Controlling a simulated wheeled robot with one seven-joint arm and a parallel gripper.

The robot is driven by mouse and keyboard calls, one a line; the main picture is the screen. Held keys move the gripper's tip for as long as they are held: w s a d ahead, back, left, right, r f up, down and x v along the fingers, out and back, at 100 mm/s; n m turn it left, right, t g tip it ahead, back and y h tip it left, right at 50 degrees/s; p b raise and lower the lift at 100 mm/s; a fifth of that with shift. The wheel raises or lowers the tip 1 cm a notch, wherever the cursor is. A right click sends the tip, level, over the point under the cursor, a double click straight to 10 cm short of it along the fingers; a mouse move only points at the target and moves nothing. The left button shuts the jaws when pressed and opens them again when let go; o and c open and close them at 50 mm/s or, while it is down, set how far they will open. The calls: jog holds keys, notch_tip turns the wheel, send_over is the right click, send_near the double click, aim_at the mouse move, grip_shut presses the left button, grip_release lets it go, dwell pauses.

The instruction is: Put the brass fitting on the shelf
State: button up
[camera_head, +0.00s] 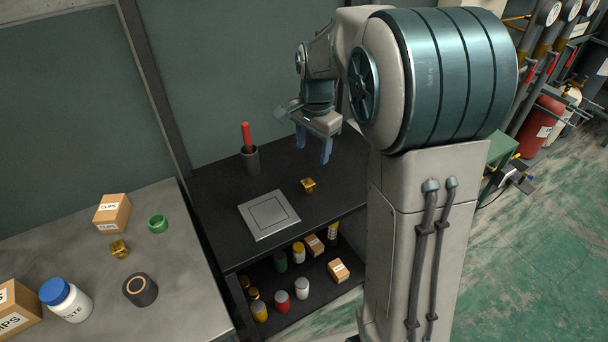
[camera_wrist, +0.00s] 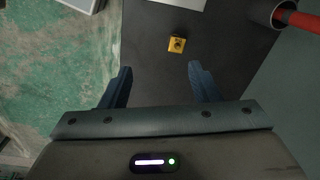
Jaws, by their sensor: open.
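A small brass fitting (camera_head: 308,186) lies on the black top of the shelf unit (camera_head: 330,205), to the right of a grey square plate. It also shows in the wrist view (camera_wrist: 177,45), beyond my fingertips and roughly between them. A second brass fitting (camera_head: 119,249) sits on the grey bench at left. My gripper (camera_head: 313,158) is above the black top, near the brass fitting but apart from it. In the wrist view its two blue fingers (camera_wrist: 160,70) are spread with nothing between them.
The grey plate (camera_head: 269,215) and a dark cup with a red-handled tool (camera_head: 249,158) stand on the black top. The lower shelf (camera_head: 318,290) holds several bottles and small boxes. The grey bench (camera_head: 190,280) carries boxes, a green ring, a dark ring and a white jar.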

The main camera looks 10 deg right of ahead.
aim_at(308, 179)
jog(key=w+f+m, duration=0.1)
jog(key=w+f, duration=0.1)
jog(key=f, duration=0.2)
jog(key=w+f+m, duration=0.1)
jog(key=w+f, duration=0.1)
jog(key=f, duration=0.2)
jog(key=w+f+m, duration=0.1)
jog(key=f, duration=0.3)
jog(key=shift+w+f+g, duration=0.15)
jog(key=shift+w+g, duration=0.15)
jog(key=shift+w, duration=0.1)
jog(key=shift+s+d+f+p, duration=0.1)
jog(key=shift+s+f+p, duration=0.1)
jog(key=shift+f, duration=1.15)
jog(key=shift+s+f+p, duration=0.1)
jog(key=shift+f+p, duration=0.1)
jog(key=shift+f, duration=1.15)
jog(key=c, duration=1.1)
jog(key=shift+c, duration=0.6)
jog(key=shift+w+r, duration=0.1)
jog(key=shift+r, duration=0.05)
